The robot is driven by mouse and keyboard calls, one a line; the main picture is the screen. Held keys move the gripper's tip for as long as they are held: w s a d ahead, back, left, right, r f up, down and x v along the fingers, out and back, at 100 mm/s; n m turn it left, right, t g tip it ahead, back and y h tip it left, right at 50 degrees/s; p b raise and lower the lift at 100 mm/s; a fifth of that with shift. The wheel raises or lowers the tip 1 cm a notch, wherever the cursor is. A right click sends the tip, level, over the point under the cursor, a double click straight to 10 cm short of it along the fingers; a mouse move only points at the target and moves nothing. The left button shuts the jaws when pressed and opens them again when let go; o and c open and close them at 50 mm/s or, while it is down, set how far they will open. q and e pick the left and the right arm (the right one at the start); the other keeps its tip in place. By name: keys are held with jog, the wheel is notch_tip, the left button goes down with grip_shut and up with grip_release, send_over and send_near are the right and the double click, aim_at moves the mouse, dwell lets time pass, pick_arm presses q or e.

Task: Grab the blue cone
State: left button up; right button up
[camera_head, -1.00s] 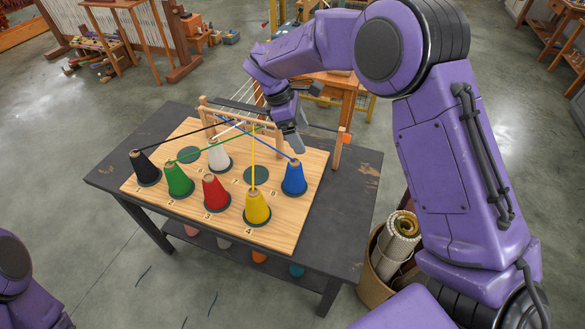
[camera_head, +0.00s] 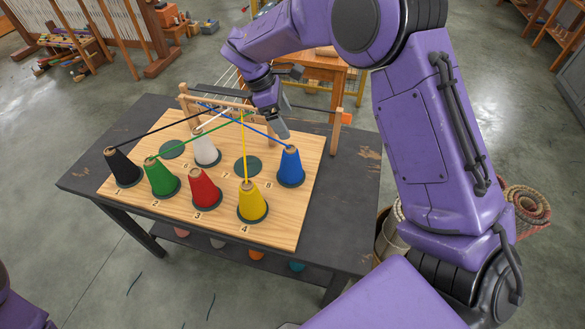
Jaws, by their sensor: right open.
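The blue cone (camera_head: 291,167) stands upright on a dark round pad at the right side of the wooden board (camera_head: 276,226). A blue strand runs from its tip up and left to the wooden rack (camera_head: 222,108). My right gripper (camera_head: 282,131) is open, just above and slightly left of the cone's tip. It points down, and nothing shows between its fingers. I cannot tell whether a finger touches the cone or strand. My left gripper is out of view; only a piece of my left arm shows at the lower left edge.
Two dark pads are empty. The dark table (camera_head: 85,185) has bare margins.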

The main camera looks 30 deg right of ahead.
jog(key=b, duration=0.2)
send_near(290, 148)
jog(key=d+f, duration=0.1)
jog(key=f, duration=0.2)
jog(key=s+d+f+p, duration=0.1)
jog(key=s+f+p, duration=0.1)
jog(key=shift+d+f, duration=0.3)
jog(key=p+x, duration=0.2)
jog(key=x, duration=0.1)
jog(key=p+x, duration=0.1)
jog(key=x, duration=0.1)
jog(key=shift+w+a+f, duration=0.2)
jog(key=shift+w+a, duration=0.15)
jog(key=shift+s+d+f, duration=0.15)
jog(key=shift+f, duration=0.15)
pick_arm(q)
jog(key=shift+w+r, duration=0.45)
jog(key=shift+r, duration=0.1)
pick_arm(e)
jog(key=c, duration=1.6)
